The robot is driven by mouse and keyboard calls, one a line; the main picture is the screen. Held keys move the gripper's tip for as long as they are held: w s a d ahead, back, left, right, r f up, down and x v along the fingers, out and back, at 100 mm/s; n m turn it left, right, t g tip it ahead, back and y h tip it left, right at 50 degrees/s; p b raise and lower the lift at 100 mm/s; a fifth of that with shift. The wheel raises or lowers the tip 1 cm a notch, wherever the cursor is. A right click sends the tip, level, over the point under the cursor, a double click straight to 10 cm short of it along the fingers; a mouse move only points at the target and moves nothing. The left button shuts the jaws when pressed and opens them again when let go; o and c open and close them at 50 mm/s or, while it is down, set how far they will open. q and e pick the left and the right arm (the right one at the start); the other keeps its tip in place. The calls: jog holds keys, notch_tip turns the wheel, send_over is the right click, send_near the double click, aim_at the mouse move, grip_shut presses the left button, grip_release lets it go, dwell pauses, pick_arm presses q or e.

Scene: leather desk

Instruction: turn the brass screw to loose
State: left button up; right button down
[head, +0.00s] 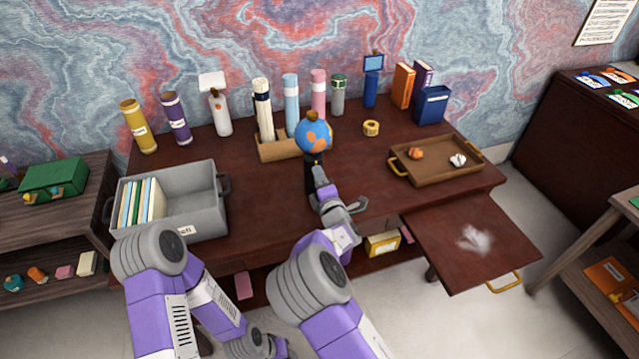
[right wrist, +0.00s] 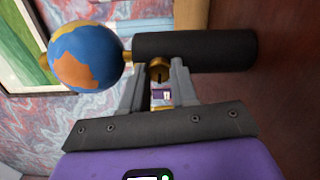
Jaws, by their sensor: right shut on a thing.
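The blue and orange globe (head: 313,137) stands on a black post (head: 312,172) near the desk's front middle. In the right wrist view the globe (right wrist: 86,58) and the black post (right wrist: 195,47) lie sideways. The brass screw (right wrist: 159,69) is on the side of the post, with a dark slot in its face. My right gripper (head: 320,176) is at the post, its grey fingers shut on the screw from both sides. The screw is hidden in the head view. My left arm hangs at the bottom edge, and its fingers cannot be made out.
A grey bin (head: 205,205) with folders stands to the left. A pull-out board (head: 430,236) juts from the desk's front right.

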jog(key=shift+n+b, duration=0.3)
jog(key=shift+n, duration=0.3)
jog(key=c, duration=0.9)
grip_release()
jog(key=shift+o, duration=0.2)
jog(key=shift+s, duration=0.1)
jog(key=v, duration=0.7)
jog(key=shift+s+p, duration=0.2)
jog(key=shift+p, duration=0.25)
